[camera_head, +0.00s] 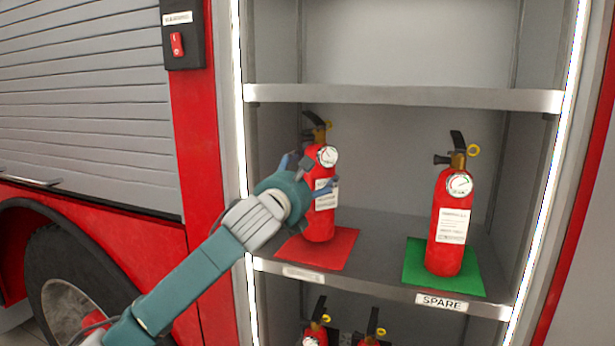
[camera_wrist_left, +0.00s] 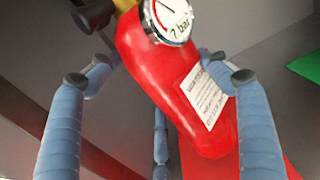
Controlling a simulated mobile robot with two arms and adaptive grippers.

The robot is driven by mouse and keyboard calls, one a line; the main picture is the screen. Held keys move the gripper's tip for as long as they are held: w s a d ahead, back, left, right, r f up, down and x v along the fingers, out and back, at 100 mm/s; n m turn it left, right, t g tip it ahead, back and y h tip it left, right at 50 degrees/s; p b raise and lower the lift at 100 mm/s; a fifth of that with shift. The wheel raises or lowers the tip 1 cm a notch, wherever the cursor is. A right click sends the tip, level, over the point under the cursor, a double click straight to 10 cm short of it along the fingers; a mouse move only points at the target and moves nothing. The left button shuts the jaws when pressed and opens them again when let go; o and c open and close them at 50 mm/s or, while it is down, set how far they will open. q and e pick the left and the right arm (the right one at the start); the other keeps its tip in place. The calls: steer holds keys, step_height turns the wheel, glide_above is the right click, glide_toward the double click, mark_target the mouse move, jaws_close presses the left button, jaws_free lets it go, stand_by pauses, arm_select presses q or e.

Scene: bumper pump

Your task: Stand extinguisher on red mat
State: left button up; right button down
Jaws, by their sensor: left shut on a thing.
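A red fire extinguisher (camera_head: 320,220) with a dial and white label stands nearly upright over the red mat (camera_head: 335,252) on the middle shelf. Its base appears on or just above the mat; I cannot tell if it touches. My left gripper (camera_head: 312,185) is shut on its body from the front left. In the left wrist view the extinguisher (camera_wrist_left: 165,80) sits between the blue fingers of the gripper (camera_wrist_left: 160,90), and the red mat (camera_wrist_left: 210,160) shows below. My right gripper is not in view.
Another extinguisher (camera_head: 449,215) stands on a green mat (camera_head: 415,265) to the right, above a SPARE label (camera_head: 441,302). An upper shelf (camera_head: 400,97) runs overhead. The lit left compartment edge (camera_head: 240,130) is close to my arm. More extinguishers (camera_head: 316,325) stand below.

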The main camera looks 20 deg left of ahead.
arm_select(q)
step_height(320, 180, down, 2)
steer(key=shift+s, duration=0.1)
stand_by(0.4)
steer(key=o, duration=1.8)
steer(key=shift+f, duration=0.5)
steer(key=shift+o, duration=0.9)
steer(key=shift+s, duration=0.1)
steer(key=shift+r, duration=0.1)
steer(key=s+b, duration=0.2)
steer(key=s, duration=1)
steer(key=shift+a, duration=0.2)
